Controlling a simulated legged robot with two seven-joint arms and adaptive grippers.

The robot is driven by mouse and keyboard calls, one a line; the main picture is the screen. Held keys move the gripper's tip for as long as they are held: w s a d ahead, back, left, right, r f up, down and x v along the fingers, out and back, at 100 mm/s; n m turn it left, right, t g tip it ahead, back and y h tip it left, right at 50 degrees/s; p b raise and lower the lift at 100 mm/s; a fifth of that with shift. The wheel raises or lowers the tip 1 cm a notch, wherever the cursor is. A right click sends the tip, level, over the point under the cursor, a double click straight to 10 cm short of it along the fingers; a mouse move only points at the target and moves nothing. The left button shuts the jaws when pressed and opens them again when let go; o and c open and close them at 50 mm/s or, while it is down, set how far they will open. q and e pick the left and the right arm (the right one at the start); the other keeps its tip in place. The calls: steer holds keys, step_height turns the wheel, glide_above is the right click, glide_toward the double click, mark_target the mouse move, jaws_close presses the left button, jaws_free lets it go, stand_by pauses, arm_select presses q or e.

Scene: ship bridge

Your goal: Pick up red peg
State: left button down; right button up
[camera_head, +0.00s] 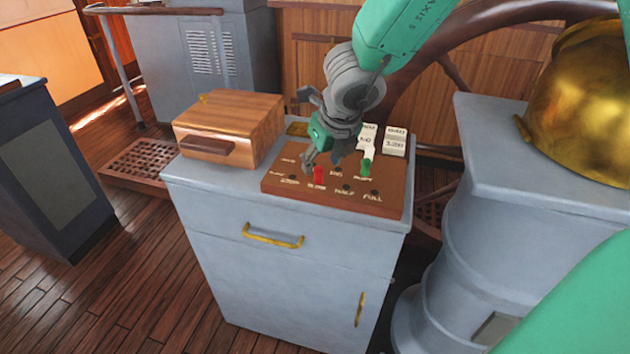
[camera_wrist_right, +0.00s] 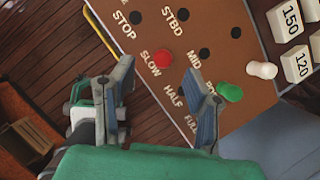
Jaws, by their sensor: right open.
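The red peg (camera_head: 319,175) stands in the brown peg board (camera_head: 285,188) on top of the grey cabinet, at the SLOW label. In the right wrist view the red peg (camera_wrist_right: 162,57) shows from above, ahead of and between the two fingers. My right gripper (camera_head: 322,158) is over the board near the red peg; in the wrist view its fingers (camera_wrist_right: 160,90) are apart with nothing between them. I cannot tell the exact gap between fingertips and peg. My left gripper is not in view.
A green peg (camera_head: 365,167) and a white peg (camera_wrist_right: 262,69) stand in the same board. White number blocks (camera_head: 395,140) lie at its back. A wooden box (camera_head: 230,130) is to the left. A brass dome (camera_head: 585,100) on a pedestal is at right.

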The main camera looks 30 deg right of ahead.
mark_target(318, 170)
steer(key=shift+w+a+f, duration=0.1)
steer(key=shift+a+f, duration=0.1)
steer(key=shift+f, duration=0.25)
steer(key=f, duration=0.1)
steer(key=w+d+f+b, duration=0.1)
steer(key=w+f, duration=0.1)
steer(key=f, duration=0.1)
steer(key=shift+d+f, duration=0.1)
steer(key=shift+d, duration=0.15)
steer(key=shift+s+d, duration=0.1)
steer(key=shift+s, duration=0.05)
steer(key=shift+c, duration=0.2)
steer(key=shift+a, duration=0.65)
steer(key=c, duration=0.8)
steer(key=shift+a+r, duration=0.1)
steer(key=shift+r, duration=0.1)
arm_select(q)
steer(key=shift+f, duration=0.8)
